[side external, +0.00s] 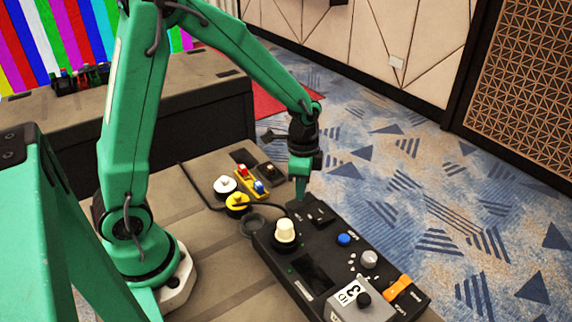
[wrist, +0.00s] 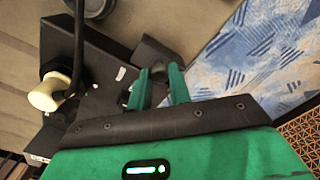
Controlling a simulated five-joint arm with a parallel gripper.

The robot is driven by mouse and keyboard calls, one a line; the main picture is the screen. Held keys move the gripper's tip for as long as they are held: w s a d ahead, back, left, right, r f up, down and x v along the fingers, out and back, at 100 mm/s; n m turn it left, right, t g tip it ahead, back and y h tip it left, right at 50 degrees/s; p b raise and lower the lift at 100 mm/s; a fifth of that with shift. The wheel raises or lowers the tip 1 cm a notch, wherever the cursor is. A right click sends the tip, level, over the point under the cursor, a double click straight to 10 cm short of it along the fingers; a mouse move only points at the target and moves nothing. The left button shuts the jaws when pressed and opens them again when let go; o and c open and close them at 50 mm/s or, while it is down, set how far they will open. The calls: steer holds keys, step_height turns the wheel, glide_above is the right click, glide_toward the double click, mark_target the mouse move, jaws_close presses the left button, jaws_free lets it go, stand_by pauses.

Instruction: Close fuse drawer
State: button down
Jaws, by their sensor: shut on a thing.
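A black control panel (side external: 310,262) lies on the table; it also fills the left of the wrist view (wrist: 100,68). In the wrist view a black block (wrist: 153,49), which looks like the fuse drawer, stands out at the panel's end. A small dark knob (wrist: 158,71) is on its near side. My gripper (wrist: 158,78) has its two green fingers on either side of this knob, shut on it. In the side view my gripper (side external: 301,192) points down at the panel's far end and hides the drawer there. How far the drawer is out I cannot tell.
A cream knob (side external: 286,231) rises from the panel beside my gripper. A blue button (side external: 344,239), a grey knob (side external: 369,259) and an orange switch (side external: 398,287) sit nearer the camera. White (side external: 224,186) and yellow (side external: 237,202) buttons stand left of the panel. Patterned carpet lies beyond the table edge.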

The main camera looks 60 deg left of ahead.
steer(key=shift+d, duration=0.25)
steer(key=c, duration=1.3)
jaws_free()
steer(key=shift+r, duration=0.1)
step_height(320, 180, up, 7)
steer(key=shift+r, duration=0.35)
